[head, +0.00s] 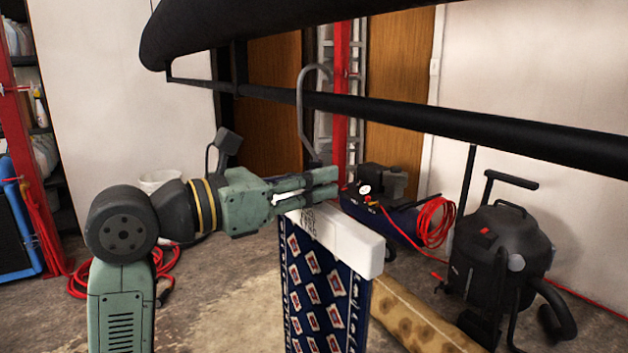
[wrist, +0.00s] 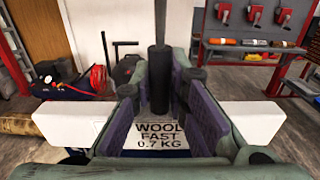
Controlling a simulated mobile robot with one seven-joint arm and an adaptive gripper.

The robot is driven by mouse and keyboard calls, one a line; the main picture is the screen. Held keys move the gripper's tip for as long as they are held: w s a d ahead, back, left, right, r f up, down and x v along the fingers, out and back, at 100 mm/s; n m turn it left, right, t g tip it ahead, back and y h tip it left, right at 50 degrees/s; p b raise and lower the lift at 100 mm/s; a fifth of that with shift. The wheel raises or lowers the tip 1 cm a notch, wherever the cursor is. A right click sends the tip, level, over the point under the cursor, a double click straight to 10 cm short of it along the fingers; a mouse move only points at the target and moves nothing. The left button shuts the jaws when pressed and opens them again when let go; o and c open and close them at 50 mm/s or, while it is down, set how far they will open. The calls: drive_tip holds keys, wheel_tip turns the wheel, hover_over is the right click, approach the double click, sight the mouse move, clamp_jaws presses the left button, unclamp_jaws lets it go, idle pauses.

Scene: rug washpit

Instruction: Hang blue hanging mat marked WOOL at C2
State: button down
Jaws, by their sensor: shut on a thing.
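My gripper (head: 322,184) is shut on the white hanger bar (head: 345,240) of the blue hanging mat (head: 318,300). The mat hangs upright below the bar, with a red and white diamond pattern. In the wrist view the bar lies between my fingers (wrist: 158,110) and its label (wrist: 161,134) reads WOOL FAST 0.7 KG. A grey hook (head: 300,110) rises from the bar. In the head view its curved top overlaps the thin black rail (head: 400,118); I cannot tell whether it is over the rail or apart from it. No C2 mark is readable.
A thick black beam (head: 300,30) runs above the rail. A black vacuum (head: 500,255) stands at the right, and a rolled rug (head: 420,320) lies on the floor.

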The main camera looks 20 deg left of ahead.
drive_tip(key=shift+f+b, duration=0.95)
drive_tip(key=shift+f, duration=0.25)
drive_tip(key=c, duration=1.5)
unclamp_jaws()
